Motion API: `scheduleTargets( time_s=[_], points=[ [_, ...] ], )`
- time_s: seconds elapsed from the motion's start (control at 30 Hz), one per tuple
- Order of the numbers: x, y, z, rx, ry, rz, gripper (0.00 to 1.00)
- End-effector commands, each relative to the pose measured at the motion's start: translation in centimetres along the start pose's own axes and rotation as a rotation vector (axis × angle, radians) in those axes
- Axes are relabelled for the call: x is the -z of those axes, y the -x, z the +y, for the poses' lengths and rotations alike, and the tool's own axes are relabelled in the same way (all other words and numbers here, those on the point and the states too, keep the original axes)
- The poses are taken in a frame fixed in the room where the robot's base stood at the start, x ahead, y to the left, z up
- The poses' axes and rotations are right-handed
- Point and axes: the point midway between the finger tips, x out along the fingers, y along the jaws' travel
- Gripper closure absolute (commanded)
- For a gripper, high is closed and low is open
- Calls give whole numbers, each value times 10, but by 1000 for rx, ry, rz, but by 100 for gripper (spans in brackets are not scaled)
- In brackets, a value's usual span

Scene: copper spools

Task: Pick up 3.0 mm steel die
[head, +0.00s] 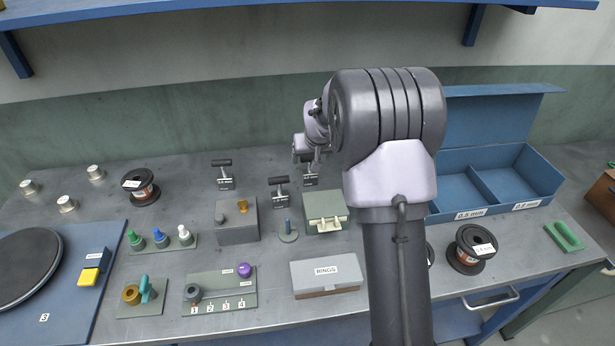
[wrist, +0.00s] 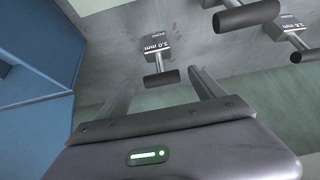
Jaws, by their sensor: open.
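The 3.0 mm steel die (wrist: 157,46) is a small grey block with a printed label and a dark cylindrical handle on a stem. In the wrist view its handle (wrist: 162,78) shows between the tips of my open gripper (wrist: 159,77); I cannot tell how far it is in depth. In the head view the die (head: 310,181) is the rightmost of three similar dies on the bench. My gripper (head: 311,156) is just above it there, partly hidden by my arm. Nothing is held.
Two similar dies (head: 279,192) (head: 223,182) stand to the left. A green-grey box (head: 325,222) stands in front, and an open blue bin (head: 545,175) to the right. A grey box (head: 238,232) and a spool (head: 141,190) are farther left.

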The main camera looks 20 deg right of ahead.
Motion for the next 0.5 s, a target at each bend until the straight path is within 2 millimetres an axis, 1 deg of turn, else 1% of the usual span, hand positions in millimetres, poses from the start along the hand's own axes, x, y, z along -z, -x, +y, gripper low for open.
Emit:
scheduleTargets(
  time_s=[0.03, 0.17, 0.3, 0.4, 0.5],
  points=[
    [-1, -10, 0, 0, 0, 0, 22],
    [0, -24, 0, 0, 0, 0, 22],
    [1, -56, 0, 0, -1, 0, 22],
    [2, -68, 0, 0, 0, 0, 22],
    [4, -70, 0, 0, 0, 1, 22]
  ],
)
